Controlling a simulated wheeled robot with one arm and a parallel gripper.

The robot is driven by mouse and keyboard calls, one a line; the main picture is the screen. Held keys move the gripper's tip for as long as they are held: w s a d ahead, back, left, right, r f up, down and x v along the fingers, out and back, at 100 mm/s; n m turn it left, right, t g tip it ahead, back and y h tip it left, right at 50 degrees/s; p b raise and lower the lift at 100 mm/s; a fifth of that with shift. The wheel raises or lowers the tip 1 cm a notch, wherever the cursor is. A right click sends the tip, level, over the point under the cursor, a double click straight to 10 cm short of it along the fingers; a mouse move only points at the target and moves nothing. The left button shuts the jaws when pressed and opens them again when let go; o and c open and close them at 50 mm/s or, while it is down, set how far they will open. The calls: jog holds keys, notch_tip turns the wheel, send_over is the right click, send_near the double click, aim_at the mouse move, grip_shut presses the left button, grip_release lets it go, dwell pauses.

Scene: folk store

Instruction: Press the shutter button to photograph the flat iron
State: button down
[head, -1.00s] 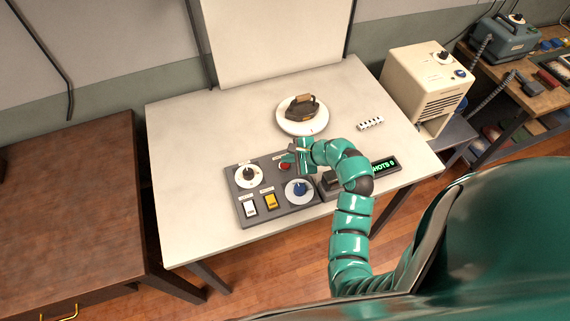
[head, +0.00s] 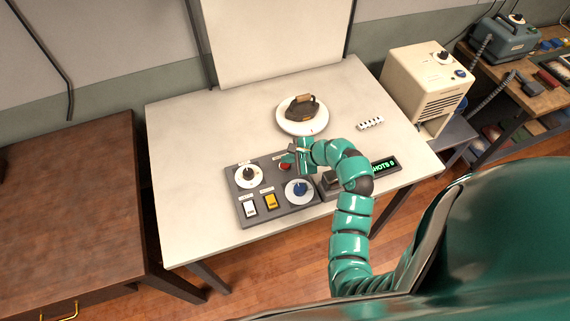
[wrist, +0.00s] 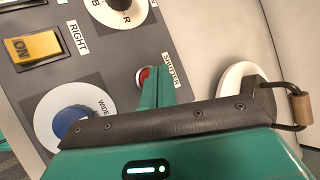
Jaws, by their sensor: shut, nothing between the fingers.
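The dark flat iron (head: 301,109) with a wooden handle stands on a round white turntable (head: 284,125) at the back of the table. The grey control panel (head: 243,206) lies in front of it. Its red shutter button (head: 285,166) is at the panel's upper right. My gripper (head: 292,150) is shut and empty, just above the button. In the wrist view, my green fingertips (wrist: 154,74) overlap the right part of the red button (wrist: 143,77), beside its SHUTTER label. I cannot tell whether they touch it. The display (head: 384,166) appears to read SHOTS 0.
The panel also bears a white-ringed knob (head: 248,176), a blue dial (head: 299,190), and white (head: 249,209) and yellow (head: 269,202) switches. A small white strip (head: 370,123) lies at the right. The table's left side is clear.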

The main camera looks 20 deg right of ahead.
aim_at(288, 165)
jog(key=shift+f, duration=0.2)
dwell(0.3)
jog(key=shift+f, duration=0.25)
jog(key=shift+f, duration=0.45)
dwell(0.9)
jog(key=shift+r+p, duration=0.6)
jog(key=shift+r, duration=0.3)
jog(key=shift+r+p, duration=1.75)
jog(key=shift+r, duration=0.8)
